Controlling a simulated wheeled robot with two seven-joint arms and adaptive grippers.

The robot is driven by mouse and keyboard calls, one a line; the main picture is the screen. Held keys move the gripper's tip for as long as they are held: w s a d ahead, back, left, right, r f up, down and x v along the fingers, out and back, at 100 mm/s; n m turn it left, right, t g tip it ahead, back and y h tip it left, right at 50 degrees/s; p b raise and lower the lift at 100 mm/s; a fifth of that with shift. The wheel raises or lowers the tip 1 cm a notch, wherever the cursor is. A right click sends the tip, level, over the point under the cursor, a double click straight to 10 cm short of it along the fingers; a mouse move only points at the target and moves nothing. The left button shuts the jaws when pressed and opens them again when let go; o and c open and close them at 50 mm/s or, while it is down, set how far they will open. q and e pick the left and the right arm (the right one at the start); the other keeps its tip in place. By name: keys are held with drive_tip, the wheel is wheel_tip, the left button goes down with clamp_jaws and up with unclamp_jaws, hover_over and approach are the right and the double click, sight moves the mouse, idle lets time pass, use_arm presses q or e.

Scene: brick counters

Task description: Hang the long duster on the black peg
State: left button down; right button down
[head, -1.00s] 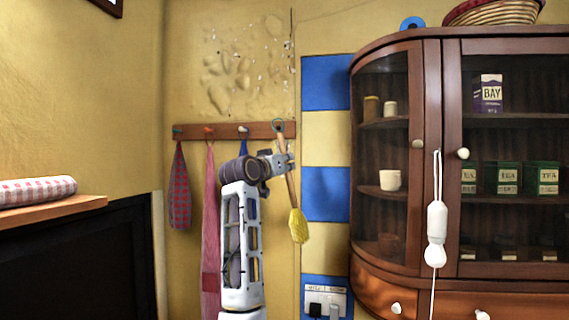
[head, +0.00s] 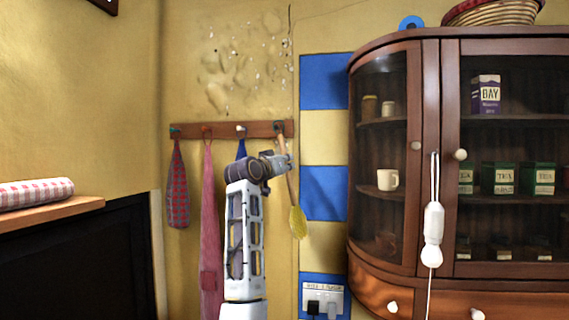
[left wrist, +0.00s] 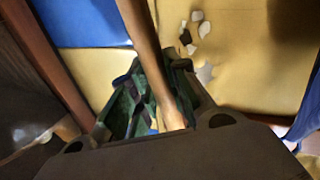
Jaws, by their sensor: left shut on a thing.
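The long duster, with a wooden handle and a yellow head (head: 298,222), hangs head down in front of the wall. My left gripper (head: 283,164) is shut on its handle, which also shows in the left wrist view (left wrist: 143,38) between the fingers (left wrist: 150,100). The handle's top end reaches the right end of the wooden peg rail (head: 225,130). A small dark peg or loop (head: 279,126) shows there; I cannot tell whether the loop is around the peg or in front of it. My right gripper is not in view.
A checked cloth (head: 178,188), a pink cloth (head: 208,220) and a blue item (head: 241,149) hang from the rail's other pegs. A glass-fronted wooden cabinet (head: 432,150) stands to the right, with a white pull cord handle (head: 433,235) before it. Sockets (head: 324,299) sit low on the wall.

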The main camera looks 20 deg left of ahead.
use_arm(q)
drive_tip(key=shift+w+a, duration=0.1)
drive_tip(key=shift+w, duration=0.15)
drive_tip(key=shift+w+a+f, duration=0.15)
drive_tip(key=shift+w+f, duration=0.4)
idle(0.4)
drive_tip(key=c, duration=1.3)
unclamp_jaws()
drive_tip(key=shift+f, duration=0.1)
drive_tip(key=shift+s, duration=0.15)
drive_tip(key=s, duration=1.1)
drive_tip(key=shift+s+a+f, duration=0.3)
drive_tip(key=shift+s+f, duration=0.05)
drive_tip(key=shift+f, duration=0.1)
